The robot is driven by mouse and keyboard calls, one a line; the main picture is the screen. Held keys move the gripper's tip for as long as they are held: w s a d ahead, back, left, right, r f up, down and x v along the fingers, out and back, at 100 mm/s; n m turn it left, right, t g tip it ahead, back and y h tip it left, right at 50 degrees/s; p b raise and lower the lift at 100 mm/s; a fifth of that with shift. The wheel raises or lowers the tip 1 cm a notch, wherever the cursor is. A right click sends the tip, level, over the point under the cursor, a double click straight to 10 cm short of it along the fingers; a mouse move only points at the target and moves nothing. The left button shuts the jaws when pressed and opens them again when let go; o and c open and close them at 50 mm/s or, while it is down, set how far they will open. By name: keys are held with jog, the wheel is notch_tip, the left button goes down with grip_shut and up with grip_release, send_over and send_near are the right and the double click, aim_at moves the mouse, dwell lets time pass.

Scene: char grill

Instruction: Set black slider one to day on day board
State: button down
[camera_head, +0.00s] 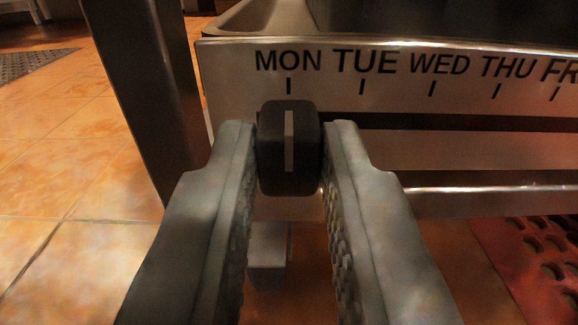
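The black slider (272,150) has a pale vertical line on its face and sits under the MON mark at the left end of the day board (425,85). The board is a metal strip reading MON, TUE, WED, THU and a cut-off FR, with a tick under each day. My gripper (290,140) has one finger on each side of the slider. The left finger is at or very near its left side; the right finger looks close to its right side. Whether both fingers press on it is not clear.
A dark metal leg (150,90) stands left of the board. Below is an orange tiled floor (60,140), with a red perforated mat (540,255) at lower right. A pale block-like part (268,255) shows below, between the fingers. The strip under the day marks is clear to the right.

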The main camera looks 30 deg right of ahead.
jog(key=s+d, duration=0.1)
jog(key=d, duration=0.1)
jog(key=s+d, duration=0.3)
jog(key=d, duration=0.1)
jog(key=shift+s+d, duration=0.15)
jog(key=shift+d, duration=0.1)
jog(key=c, duration=1.3)
grip_release()
jog(key=v, duration=1.7)
jog(key=shift+s+a, duration=0.15)
jog(key=shift+s, duration=0.05)
